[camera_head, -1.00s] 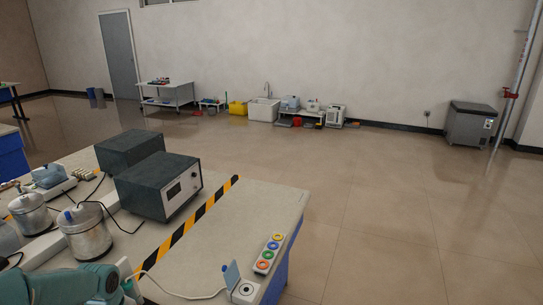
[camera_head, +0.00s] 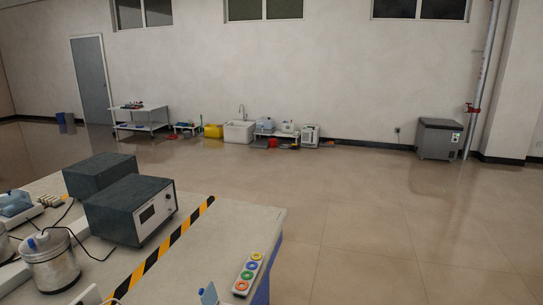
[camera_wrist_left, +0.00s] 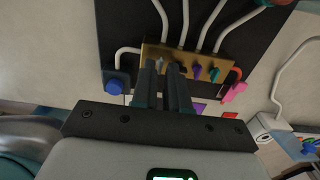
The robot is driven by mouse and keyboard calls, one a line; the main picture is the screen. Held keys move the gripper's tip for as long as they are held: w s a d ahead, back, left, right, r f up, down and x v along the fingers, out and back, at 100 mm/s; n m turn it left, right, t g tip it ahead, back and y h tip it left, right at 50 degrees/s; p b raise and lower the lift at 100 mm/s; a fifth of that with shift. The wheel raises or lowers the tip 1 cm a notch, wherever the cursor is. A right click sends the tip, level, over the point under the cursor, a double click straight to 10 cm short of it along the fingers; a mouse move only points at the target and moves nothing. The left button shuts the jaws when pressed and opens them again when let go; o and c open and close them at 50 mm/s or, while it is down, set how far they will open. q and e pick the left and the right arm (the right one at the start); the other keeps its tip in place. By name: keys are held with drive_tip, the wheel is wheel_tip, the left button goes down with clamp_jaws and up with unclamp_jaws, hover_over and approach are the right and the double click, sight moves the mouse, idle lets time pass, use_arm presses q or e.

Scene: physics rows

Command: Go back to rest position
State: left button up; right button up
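In the left wrist view my left gripper (camera_wrist_left: 162,72) shows two dark fingers close together, with only a narrow gap at the tips and no object clearly held. The fingers are in front of a brass panel (camera_wrist_left: 215,68) on a dark board (camera_wrist_left: 118,22), with white cables and coloured plugs; whether they touch it I cannot tell. Neither gripper shows in the head view, and my right gripper is in neither view.
In the head view, the workbench (camera_head: 230,235) at lower left carries grey boxes (camera_head: 112,220), a metal canister (camera_head: 50,262) and a strip of coloured rings (camera_head: 248,272). A grey freezer (camera_head: 438,140) and sink (camera_head: 238,132) stand along the back wall. The floor right of the bench is clear.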

use_arm(q)
drive_tip(key=shift+r+p, duration=0.3)
drive_tip(key=shift+r, duration=0.05)
clamp_jaws()
drive_tip(key=shift+f+n+b, duration=0.15)
drive_tip(key=shift+n+b, duration=0.2)
drive_tip(key=shift+n, duration=0.15)
drive_tip(key=n+b, duration=0.1)
drive_tip(key=n, duration=0.2)
drive_tip(key=shift+f, duration=0.1)
drive_tip(key=shift+n+b, duration=0.35)
drive_tip(key=shift+n, duration=0.65)
drive_tip(key=shift+r+n, duration=0.25)
drive_tip(key=shift+n, duration=0.25)
drive_tip(key=shift+f, duration=0.1)
